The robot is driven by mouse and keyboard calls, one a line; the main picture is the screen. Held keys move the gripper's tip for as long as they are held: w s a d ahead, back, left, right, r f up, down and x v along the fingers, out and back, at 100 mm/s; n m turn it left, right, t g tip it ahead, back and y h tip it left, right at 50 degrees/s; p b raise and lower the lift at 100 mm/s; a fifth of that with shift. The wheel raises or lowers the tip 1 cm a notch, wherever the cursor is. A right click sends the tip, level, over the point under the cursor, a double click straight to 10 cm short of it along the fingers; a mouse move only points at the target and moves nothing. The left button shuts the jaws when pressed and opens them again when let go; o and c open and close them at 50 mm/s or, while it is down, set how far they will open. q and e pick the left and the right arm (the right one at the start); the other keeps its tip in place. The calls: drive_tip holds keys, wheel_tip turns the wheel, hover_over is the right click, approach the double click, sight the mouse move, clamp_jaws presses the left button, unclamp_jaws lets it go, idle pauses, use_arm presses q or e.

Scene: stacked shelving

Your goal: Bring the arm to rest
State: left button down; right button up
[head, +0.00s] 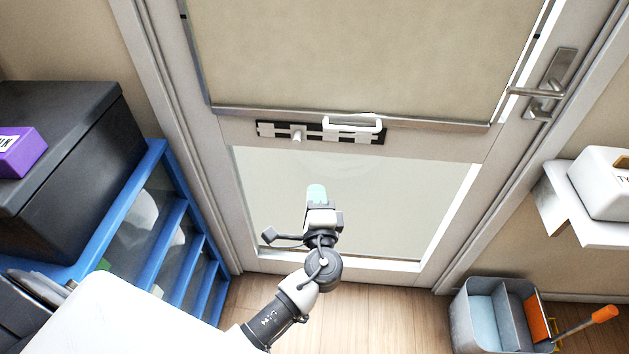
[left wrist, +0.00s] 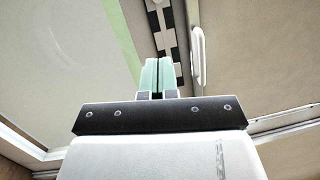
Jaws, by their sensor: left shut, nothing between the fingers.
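My left arm comes in from the bottom of the head view, and its gripper (head: 317,192) is in front of the door's lower glass pane (head: 400,200). Its pale green fingers lie together in the left wrist view (left wrist: 157,75), shut with nothing between them. The gripper points toward the door (head: 480,146), below a dark strip with white blocks (head: 312,132) and a white handle (head: 352,124). I cannot tell how far the fingertips are from the glass. My right gripper is in neither view.
A blue shelf unit (head: 165,205) with a black box (head: 65,150) and purple box (head: 20,150) stands at left. A white wall shelf (head: 560,212) and a grey bucket (head: 500,310) with an orange-handled tool (head: 604,314) are at right. Wooden floor (head: 385,310) is clear between.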

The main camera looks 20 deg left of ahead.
use_arm(q)
drive_tip(key=shift+s+d, duration=0.15)
drive_tip(key=shift+s, duration=0.2)
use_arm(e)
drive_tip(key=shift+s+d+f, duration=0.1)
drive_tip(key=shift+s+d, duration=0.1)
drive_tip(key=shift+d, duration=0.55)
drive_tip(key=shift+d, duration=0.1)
use_arm(q)
drive_tip(key=shift+f, duration=0.1)
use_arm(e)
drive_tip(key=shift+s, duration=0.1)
